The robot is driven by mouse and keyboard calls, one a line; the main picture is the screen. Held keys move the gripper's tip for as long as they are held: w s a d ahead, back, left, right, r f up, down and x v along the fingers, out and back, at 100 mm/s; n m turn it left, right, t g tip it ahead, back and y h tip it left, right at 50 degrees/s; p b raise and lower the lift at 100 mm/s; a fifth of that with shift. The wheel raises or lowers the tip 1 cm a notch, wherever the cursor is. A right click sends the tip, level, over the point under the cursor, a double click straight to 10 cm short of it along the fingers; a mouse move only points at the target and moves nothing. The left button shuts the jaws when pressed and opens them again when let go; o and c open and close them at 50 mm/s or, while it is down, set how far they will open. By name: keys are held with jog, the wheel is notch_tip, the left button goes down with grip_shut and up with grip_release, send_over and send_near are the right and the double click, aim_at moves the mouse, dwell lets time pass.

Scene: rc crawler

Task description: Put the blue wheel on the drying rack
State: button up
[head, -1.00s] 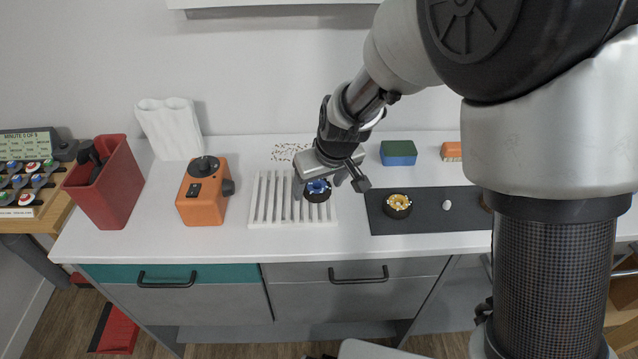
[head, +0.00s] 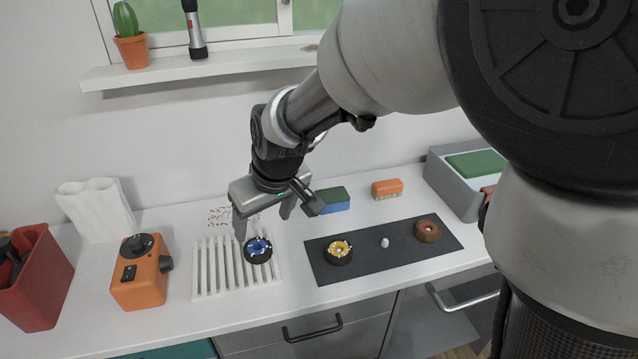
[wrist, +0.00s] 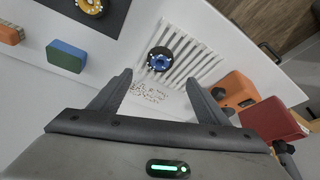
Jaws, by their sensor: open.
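The blue wheel (head: 258,249), a black tyre with a blue hub, lies on the right part of the white slatted drying rack (head: 208,268). It also shows on the rack in the wrist view (wrist: 160,59). My gripper (head: 262,228) is open and empty above the wheel and rack. In the wrist view its two fingers (wrist: 158,92) are spread wide, with the wheel beyond their tips and nothing between them. The gripper is apart from the wheel.
A dark mat (head: 384,262) right of the rack holds a yellow wheel (head: 339,252), a small white piece (head: 385,242) and a red-brown wheel (head: 427,231). An orange device (head: 140,275) and a red bin (head: 36,285) stand left. A green-blue sponge (head: 333,200) and an orange brush (head: 387,188) lie behind.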

jog(key=s+d+r+m+t, duration=0.1)
jog(key=s+d+r+m, duration=0.1)
jog(key=d+r, duration=0.3)
jog(key=s+d+r+m, duration=0.1)
jog(key=d+r, duration=0.1)
jog(key=d, duration=0.5)
jog(key=s+d+r+m+h, duration=0.1)
jog(key=s+d+m, duration=0.1)
jog(key=s+d, duration=0.4)
jog(key=s+d+r+m+t+h, duration=0.1)
jog(key=s+d+r+m, duration=0.1)
jog(key=s+d, duration=0.4)
jog(key=shift+s+d+r+m+h, duration=0.2)
jog(key=shift+s+d+m+h, duration=0.3)
jog(key=shift+d, duration=0.75)
